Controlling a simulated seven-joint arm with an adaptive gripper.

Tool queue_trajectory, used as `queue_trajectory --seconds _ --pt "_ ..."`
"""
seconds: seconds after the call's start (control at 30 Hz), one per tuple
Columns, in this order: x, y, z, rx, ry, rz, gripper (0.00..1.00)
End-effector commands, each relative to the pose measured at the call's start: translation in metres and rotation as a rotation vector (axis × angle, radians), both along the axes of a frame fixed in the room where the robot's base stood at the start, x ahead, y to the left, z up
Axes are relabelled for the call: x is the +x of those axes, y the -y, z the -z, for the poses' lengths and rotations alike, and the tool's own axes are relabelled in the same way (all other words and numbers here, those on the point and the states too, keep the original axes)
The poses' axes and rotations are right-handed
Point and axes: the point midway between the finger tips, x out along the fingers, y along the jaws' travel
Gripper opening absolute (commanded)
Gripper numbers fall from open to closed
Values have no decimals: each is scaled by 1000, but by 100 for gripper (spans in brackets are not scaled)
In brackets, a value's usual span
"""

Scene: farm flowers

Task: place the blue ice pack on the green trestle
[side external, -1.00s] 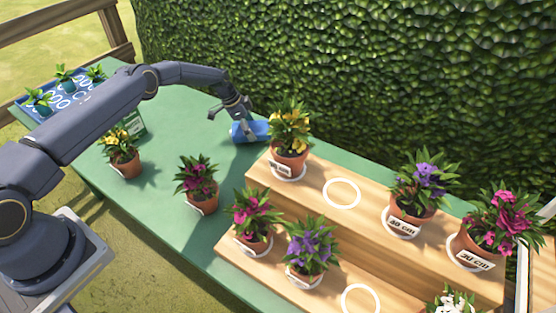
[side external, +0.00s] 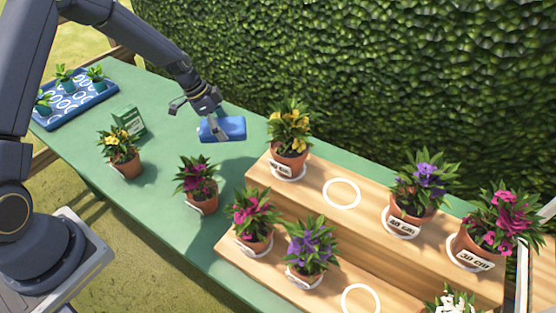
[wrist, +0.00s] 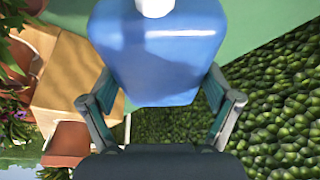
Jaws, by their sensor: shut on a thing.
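The blue ice pack (side external: 228,128) is a rounded blue block held in my gripper (side external: 210,124). In the side view it appears to be above the green trestle (side external: 165,200), near its far edge by the hedge. In the wrist view the ice pack (wrist: 158,50) fills the upper middle, with a white cap at the top. The fingers of my gripper (wrist: 160,108) are on either side of it, shut on it. The green trestle top (wrist: 262,20) shows beyond it. Whether the pack touches the trestle is hard to tell.
A wooden step stand (side external: 325,165) with several potted flowers is at right. Two flower pots, a yellow one (side external: 122,155) and a pink one (side external: 197,182), and a green box (side external: 129,121) stand on the trestle. A blue seedling tray (side external: 75,105) is at far left. Clear green surface lies between.

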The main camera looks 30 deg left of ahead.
Motion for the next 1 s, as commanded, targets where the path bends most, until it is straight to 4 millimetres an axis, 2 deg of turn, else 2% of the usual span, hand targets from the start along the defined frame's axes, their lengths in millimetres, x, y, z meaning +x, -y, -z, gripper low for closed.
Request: queue_trajectory --seconds 0.1,0.23,0.33,0.53,0.67,0.8,1.0 --pt "3 1 -2 55 -38 24 35" --pt "23 -10 -4 139 -99 77 35" --pt "33 -31 -1 204 -144 128 35" --pt "31 -81 15 314 -204 243 35" --pt "19 -121 30 420 -235 387 35" --pt "-5 -160 41 566 -235 604 35" --pt "-38 -194 41 756 -183 889 35"
